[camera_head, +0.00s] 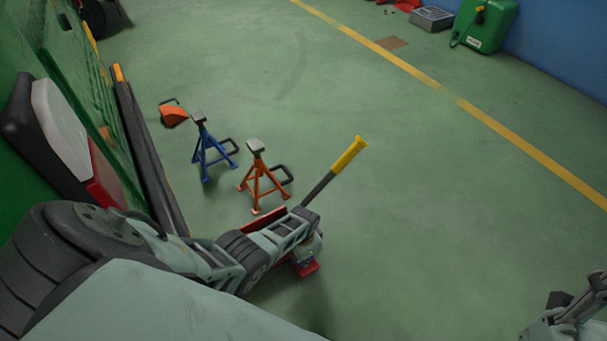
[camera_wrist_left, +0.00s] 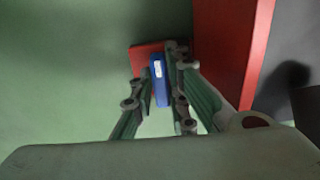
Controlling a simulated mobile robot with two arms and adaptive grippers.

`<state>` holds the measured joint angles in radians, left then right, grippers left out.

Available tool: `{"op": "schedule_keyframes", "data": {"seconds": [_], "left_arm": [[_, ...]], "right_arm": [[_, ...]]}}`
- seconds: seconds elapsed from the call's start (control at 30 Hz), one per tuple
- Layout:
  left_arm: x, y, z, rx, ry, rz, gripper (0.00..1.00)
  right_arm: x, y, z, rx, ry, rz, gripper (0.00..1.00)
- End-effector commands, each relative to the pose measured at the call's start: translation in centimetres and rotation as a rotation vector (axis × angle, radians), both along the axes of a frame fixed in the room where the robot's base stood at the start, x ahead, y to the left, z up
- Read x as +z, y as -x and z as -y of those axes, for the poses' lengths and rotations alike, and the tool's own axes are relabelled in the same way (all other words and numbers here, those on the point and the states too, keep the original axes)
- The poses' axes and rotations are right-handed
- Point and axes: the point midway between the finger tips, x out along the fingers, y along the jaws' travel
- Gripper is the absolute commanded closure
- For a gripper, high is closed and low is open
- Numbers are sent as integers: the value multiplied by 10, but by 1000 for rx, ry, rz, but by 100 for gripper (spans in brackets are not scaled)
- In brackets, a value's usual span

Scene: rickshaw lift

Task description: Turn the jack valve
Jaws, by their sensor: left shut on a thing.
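The jack (camera_head: 306,268) stands on the floor in the lower middle of the head view, with its red base showing. A dark lever with a yellow grip (camera_head: 349,155) slants up to the right from it. In the left wrist view a narrow blue part (camera_wrist_left: 159,80) with a white label sits between the two fingers of my left gripper (camera_wrist_left: 161,92), in front of the red base (camera_wrist_left: 147,56). My left gripper is shut on this blue part. I cannot make out the valve itself. My right gripper (camera_head: 577,303) is at the lower right, away from the jack.
An orange jack stand (camera_head: 258,180) and a blue one (camera_head: 208,150) stand just beyond the jack. An orange object (camera_head: 173,115) lies behind them. Long dark bars (camera_head: 145,150) run along the left side. The floor to the right is clear.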

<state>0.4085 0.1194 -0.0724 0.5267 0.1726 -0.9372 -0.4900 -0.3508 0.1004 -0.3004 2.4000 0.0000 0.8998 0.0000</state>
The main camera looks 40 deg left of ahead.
Motion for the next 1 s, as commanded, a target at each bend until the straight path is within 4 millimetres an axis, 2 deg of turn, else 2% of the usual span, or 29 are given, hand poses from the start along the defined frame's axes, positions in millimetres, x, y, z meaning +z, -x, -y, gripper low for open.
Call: {"op": "schedule_keyframes", "data": {"seconds": [0.17, 0.2, 0.4, 0.77, 1.0], "left_arm": [[0, -1, 0, -4, -2, 2, 100], [0, -1, 0, -4, -2, 2, 83], [0, -1, 0, -2, -1, 2, 67], [1, 0, 0, -1, -1, 0, 67], [13, -1, -1, -2, -1, 3, 67]], "right_arm": [[0, 0, 0, 0, 0, 1, 62], [0, 0, 0, 0, 0, 1, 62], [0, 0, 0, -1, 1, 2, 62], [1, 0, 1, -2, -2, 4, 62], [0, 0, 0, -1, 0, 2, 62]]}}
